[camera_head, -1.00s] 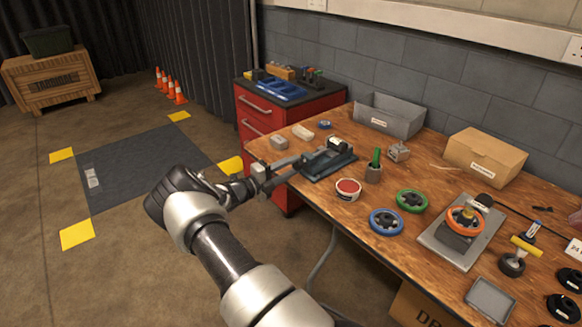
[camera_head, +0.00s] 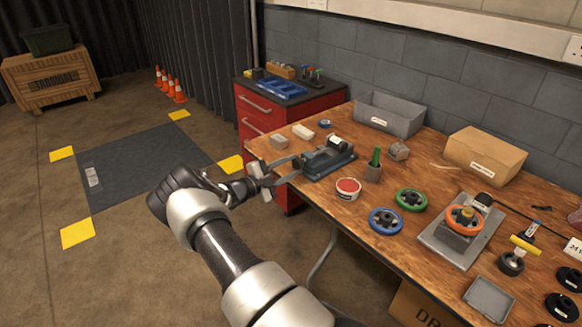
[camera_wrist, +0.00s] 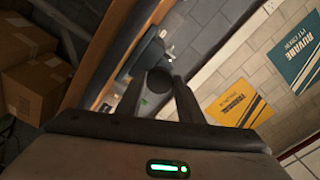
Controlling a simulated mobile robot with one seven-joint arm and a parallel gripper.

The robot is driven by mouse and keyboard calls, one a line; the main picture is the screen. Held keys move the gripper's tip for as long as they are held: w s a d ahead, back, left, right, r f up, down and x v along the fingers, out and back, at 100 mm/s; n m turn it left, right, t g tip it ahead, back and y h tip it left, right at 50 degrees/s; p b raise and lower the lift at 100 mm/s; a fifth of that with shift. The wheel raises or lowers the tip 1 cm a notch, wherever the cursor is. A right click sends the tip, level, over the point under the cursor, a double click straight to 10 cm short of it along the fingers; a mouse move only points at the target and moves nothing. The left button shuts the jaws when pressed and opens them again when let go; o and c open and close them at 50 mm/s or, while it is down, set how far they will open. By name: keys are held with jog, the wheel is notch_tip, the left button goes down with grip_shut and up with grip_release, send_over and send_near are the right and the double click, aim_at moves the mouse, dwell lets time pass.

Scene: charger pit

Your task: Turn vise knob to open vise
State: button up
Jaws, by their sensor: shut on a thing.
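The dark grey-blue vise (camera_head: 328,158) sits at the left end of the wooden workbench, close to its edge. It also shows in the wrist view (camera_wrist: 147,52), beyond my fingers. The vise knob (camera_wrist: 160,80) is a dark round end facing the wrist camera, between my two fingers. My gripper (camera_head: 298,167) reaches to the vise's near left end from over the floor. In the wrist view my gripper (camera_wrist: 160,87) has one finger on each side of the knob and is shut on it. The knob is hard to make out in the head view, and the vise jaw gap is unclear.
A red-and-white round tin (camera_head: 347,188) and a green-topped cup (camera_head: 374,166) stand right of the vise. A grey bin (camera_head: 388,116) is at the wall. The floor left of the bench (camera_head: 130,250) is clear.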

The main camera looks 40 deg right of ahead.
dwell(0.3)
jog(key=o, duration=1.1)
jog(key=shift+c, duration=0.2)
jog(key=s+a+p, duration=0.1)
jog(key=a, duration=1.6)
jog(key=shift+s+a, duration=0.2)
